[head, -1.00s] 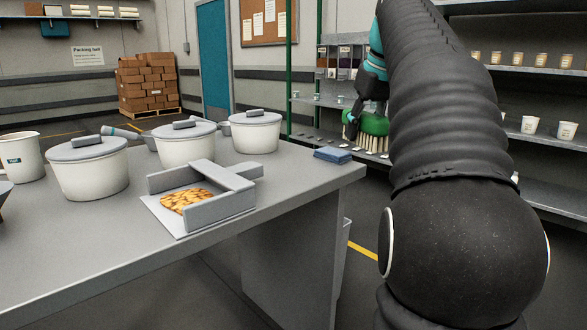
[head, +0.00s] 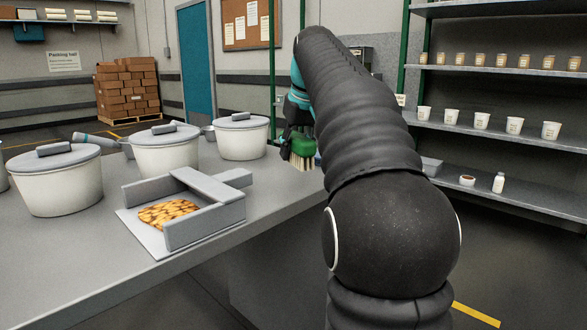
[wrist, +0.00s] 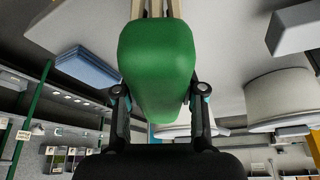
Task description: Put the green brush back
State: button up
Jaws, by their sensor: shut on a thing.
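The green brush (head: 299,145) has a green block and pale bristles that point down in the head view. My gripper (wrist: 160,103) is shut on the green block, with one finger on each side of it in the wrist view. The brush (wrist: 157,60) fills the middle of that view. In the head view my gripper and the brush are at the far right edge of the grey table (head: 95,245), partly hidden by my arm. I cannot tell whether the bristles touch the table.
Lidded white pots (head: 240,140) stand along the back of the table. A tray of orange pieces (head: 190,238) with a grey scraper-like frame lies in front. A folded blue cloth (wrist: 88,66) lies near the brush. Shelves with cups (head: 490,122) stand at the right.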

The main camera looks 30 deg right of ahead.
aim_at(299, 137)
jog(key=shift+w+a+f, duration=0.15)
jog(key=shift+w+f, duration=0.05)
jog(key=shift+w, duration=0.05)
jog(key=shift+f, duration=0.3)
jog(key=shift+f+b, duration=0.7)
jog(key=shift+f, duration=1)
jog(key=shift+f, duration=0.15)
jog(key=o, duration=1.1)
jog(key=shift+o, duration=0.2)
jog(key=p+v, duration=0.3)
jog(key=v, duration=0.9)
